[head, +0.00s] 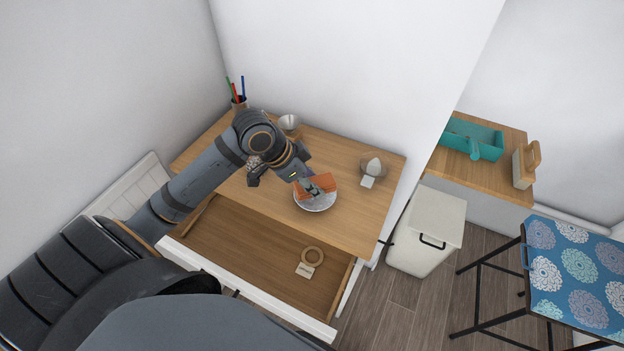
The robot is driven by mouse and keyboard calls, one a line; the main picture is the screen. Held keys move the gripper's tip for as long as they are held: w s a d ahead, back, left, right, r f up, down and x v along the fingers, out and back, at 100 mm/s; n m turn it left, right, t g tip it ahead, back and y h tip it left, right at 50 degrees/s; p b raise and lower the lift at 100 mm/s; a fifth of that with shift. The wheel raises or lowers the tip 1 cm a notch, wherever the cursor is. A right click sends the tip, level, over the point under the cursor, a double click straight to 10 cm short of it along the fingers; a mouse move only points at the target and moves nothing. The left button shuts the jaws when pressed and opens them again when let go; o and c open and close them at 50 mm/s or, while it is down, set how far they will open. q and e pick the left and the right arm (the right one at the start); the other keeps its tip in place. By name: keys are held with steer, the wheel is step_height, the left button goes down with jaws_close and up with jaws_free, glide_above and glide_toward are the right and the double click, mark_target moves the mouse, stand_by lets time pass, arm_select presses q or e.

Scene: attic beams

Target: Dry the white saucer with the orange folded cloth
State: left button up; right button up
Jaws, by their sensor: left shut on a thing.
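The white saucer (316,207) lies on the wooden desk near its front edge, with a greyish marbled look on its face. The orange folded cloth (327,181) is over the saucer's far part and covers some of it. My left gripper (312,188) reaches in from the left above the saucer and is shut on the cloth. The cloth appears to touch the saucer, but I cannot tell for sure. My right gripper is not in view.
The desk's drawer (230,243) is open in front, with a wooden ring (313,256) inside. A pen cup (239,104), a small bowl (290,122) and a white egg-shaped thing (374,167) stand on the desk. A white bin (428,230) stands to the right.

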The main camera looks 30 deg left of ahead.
arm_select(q)
steer(key=shift+f, duration=0.45)
stand_by(1.1)
steer(key=shift+w+d+f+b, duration=0.25)
steer(key=shift+d+b, duration=0.25)
steer(key=shift+b, duration=0.55)
steer(key=shift+w+d+r, duration=0.15)
steer(key=shift+d+r, duration=0.05)
steer(key=shift+d, duration=0.05)
steer(key=s+a+p, duration=0.2)
steer(key=p, duration=0.1)
steer(key=shift+r+p, duration=0.2)
steer(key=shift+p, duration=0.2)
steer(key=shift+s+a+f+p, duration=0.15)
steer(key=shift+s+a+p, duration=0.05)
steer(key=shift+a+p, duration=0.15)
steer(key=shift+w+f, duration=0.1)
